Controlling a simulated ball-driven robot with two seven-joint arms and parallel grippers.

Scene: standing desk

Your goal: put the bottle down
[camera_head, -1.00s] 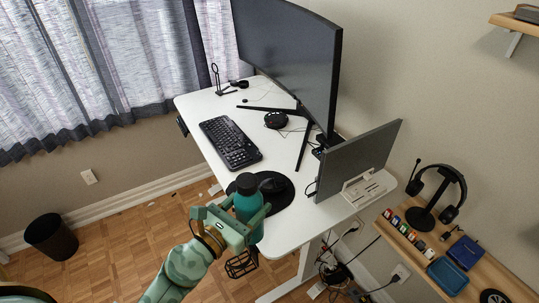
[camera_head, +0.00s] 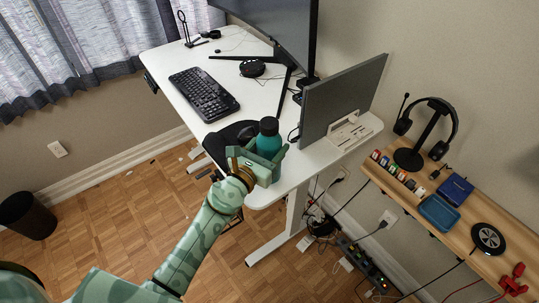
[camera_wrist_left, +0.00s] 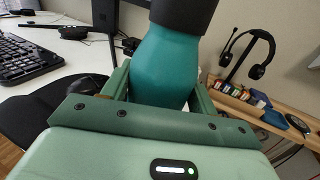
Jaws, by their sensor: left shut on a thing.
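A teal bottle (camera_head: 269,142) with a dark cap stands upright in my left gripper (camera_head: 262,165), near the front end of the white standing desk (camera_head: 180,60). The gripper is shut on the bottle. In the left wrist view the bottle (camera_wrist_left: 166,65) rises between the two green fingers (camera_wrist_left: 160,85). Its lower part is hidden by the gripper, so I cannot tell whether it touches the desk. My right gripper is not in view.
On the desk are a black keyboard (camera_head: 203,94), a dark round mouse pad (camera_head: 226,137) partly behind the gripper, a large monitor (camera_head: 285,25) and a smaller screen (camera_head: 343,95). A wooden shelf (camera_head: 460,232) with headphones (camera_head: 428,125) is at the right.

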